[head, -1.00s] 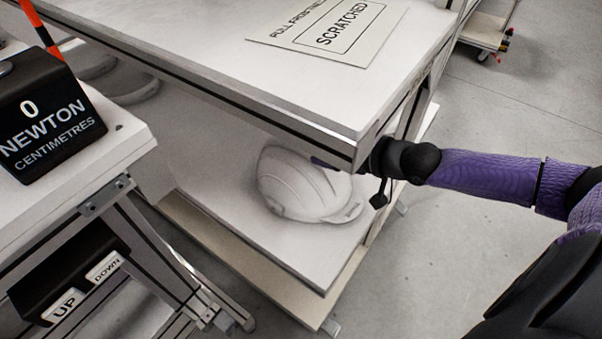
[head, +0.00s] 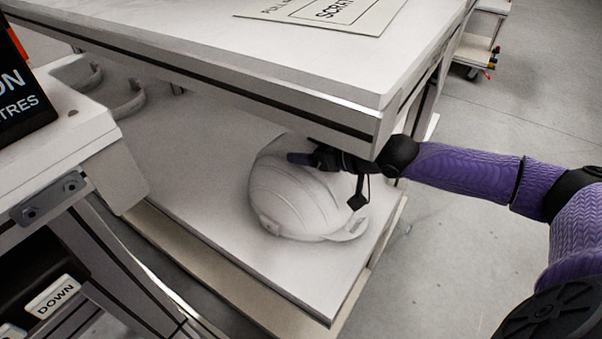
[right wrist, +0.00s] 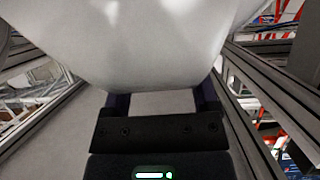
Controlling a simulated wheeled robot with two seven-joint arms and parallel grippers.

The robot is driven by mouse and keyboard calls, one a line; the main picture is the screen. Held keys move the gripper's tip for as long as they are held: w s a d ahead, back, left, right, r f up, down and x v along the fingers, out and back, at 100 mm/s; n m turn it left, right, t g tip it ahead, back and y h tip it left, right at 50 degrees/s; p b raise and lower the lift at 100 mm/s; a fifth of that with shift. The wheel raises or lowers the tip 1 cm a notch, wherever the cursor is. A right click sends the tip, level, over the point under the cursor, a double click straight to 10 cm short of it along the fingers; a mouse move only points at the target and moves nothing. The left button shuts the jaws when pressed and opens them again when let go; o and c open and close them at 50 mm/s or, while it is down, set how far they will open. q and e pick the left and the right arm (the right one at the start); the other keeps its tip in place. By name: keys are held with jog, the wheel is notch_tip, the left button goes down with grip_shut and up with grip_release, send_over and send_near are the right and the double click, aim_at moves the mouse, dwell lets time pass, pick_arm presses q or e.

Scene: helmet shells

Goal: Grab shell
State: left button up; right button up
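A white helmet shell (head: 300,205) lies dome up on the lower shelf (head: 190,160) of the workbench. My right gripper (head: 298,158) reaches in from the right, under the bench top, and is over the upper part of the shell. In the right wrist view the shell (right wrist: 150,45) fills the top middle, very close to the right gripper (right wrist: 162,98). The two fingers stand wide apart, and the shell hides their tips. I see no grip on the shell, and contact is unclear. My left gripper is not in view.
The bench top (head: 300,55) overhangs the shelf and leaves a limited gap for my arm. A sign (head: 320,12) lies on it. Another white bench (head: 60,140) with a "DOWN" button (head: 55,297) stands at the left.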

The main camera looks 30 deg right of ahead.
grip_shut()
